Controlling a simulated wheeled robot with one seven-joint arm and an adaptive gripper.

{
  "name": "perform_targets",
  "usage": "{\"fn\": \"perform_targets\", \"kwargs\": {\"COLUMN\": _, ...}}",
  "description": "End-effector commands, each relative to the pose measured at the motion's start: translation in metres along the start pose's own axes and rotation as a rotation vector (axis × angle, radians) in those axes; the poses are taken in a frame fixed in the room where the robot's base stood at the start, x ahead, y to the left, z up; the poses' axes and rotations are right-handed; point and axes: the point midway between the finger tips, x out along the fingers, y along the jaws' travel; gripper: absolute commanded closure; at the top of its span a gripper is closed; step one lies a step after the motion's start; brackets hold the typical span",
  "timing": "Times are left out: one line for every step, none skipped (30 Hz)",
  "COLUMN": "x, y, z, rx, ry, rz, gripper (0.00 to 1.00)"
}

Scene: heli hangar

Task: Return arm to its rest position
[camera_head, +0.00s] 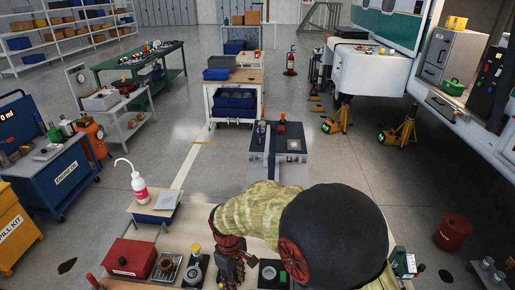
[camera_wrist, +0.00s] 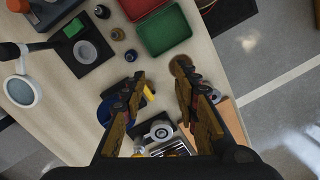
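My arm crosses the lower middle of the head view, in a tan sleeve with a large black rounded part. My gripper (camera_head: 230,262) hangs low over the workbench top there, partly hidden by my arm. In the wrist view my gripper (camera_wrist: 162,80) points down at the bench, its two fingers wide apart. Nothing is held between them. A small round brown piece (camera_wrist: 181,66) lies by the right fingertip; I cannot tell if they touch.
The workbench (camera_wrist: 60,132) carries a red tray (camera_wrist: 143,8), a green tray (camera_wrist: 164,30), small bottles and a magnifier (camera_wrist: 20,91). A red box (camera_head: 130,258) sits left of my gripper. A blue cart (camera_head: 60,178) stands at left; open floor lies beyond.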

Motion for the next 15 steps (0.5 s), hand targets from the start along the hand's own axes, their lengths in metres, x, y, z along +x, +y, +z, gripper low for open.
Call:
{"fn": "perform_targets", "kwargs": {"x": -0.012, "y": 0.001, "z": 0.013, "rx": 0.052, "ry": 0.007, "rz": 0.002, "gripper": 0.70}}
{"fn": "perform_targets", "kwargs": {"x": -0.018, "y": 0.001, "z": 0.021, "rx": 0.083, "ry": 0.010, "rz": 0.002, "gripper": 0.70}}
{"fn": "perform_targets", "kwargs": {"x": -0.027, "y": 0.001, "z": 0.031, "rx": 0.125, "ry": 0.017, "rz": 0.004, "gripper": 0.70}}
{"fn": "perform_targets", "kwargs": {"x": -0.034, "y": 0.001, "z": 0.040, "rx": 0.157, "ry": 0.023, "rz": 0.006, "gripper": 0.70}}
{"fn": "perform_targets", "kwargs": {"x": -0.042, "y": 0.002, "z": 0.049, "rx": 0.191, "ry": 0.029, "rz": 0.007, "gripper": 0.70}}
{"fn": "perform_targets", "kwargs": {"x": -0.052, "y": 0.003, "z": 0.061, "rx": 0.237, "ry": 0.040, "rz": 0.010, "gripper": 0.70}}
{"fn": "perform_targets", "kwargs": {"x": -0.060, "y": 0.003, "z": 0.071, "rx": 0.273, "ry": 0.048, "rz": 0.012, "gripper": 0.70}}
{"fn": "perform_targets", "kwargs": {"x": -0.068, "y": 0.003, "z": 0.081, "rx": 0.310, "ry": 0.059, "rz": 0.014, "gripper": 0.70}}
{"fn": "perform_targets", "kwargs": {"x": -0.079, "y": 0.003, "z": 0.096, "rx": 0.359, "ry": 0.074, "rz": 0.018, "gripper": 0.70}}
{"fn": "perform_targets", "kwargs": {"x": -0.087, "y": 0.004, "z": 0.107, "rx": 0.396, "ry": 0.087, "rz": 0.021, "gripper": 0.70}}
{"fn": "perform_targets", "kwargs": {"x": -0.095, "y": 0.004, "z": 0.118, "rx": 0.433, "ry": 0.100, "rz": 0.025, "gripper": 0.70}}
{"fn": "perform_targets", "kwargs": {"x": -0.104, "y": 0.004, "z": 0.132, "rx": 0.480, "ry": 0.119, "rz": 0.029, "gripper": 0.70}}
{"fn": "perform_targets", "kwargs": {"x": -0.111, "y": 0.003, "z": 0.143, "rx": 0.513, "ry": 0.133, "rz": 0.033, "gripper": 0.70}}
{"fn": "perform_targets", "kwargs": {"x": -0.118, "y": 0.003, "z": 0.154, "rx": 0.546, "ry": 0.148, "rz": 0.037, "gripper": 0.70}}
{"fn": "perform_targets", "kwargs": {"x": -0.125, "y": 0.001, "z": 0.168, "rx": 0.588, "ry": 0.167, "rz": 0.042, "gripper": 0.70}}
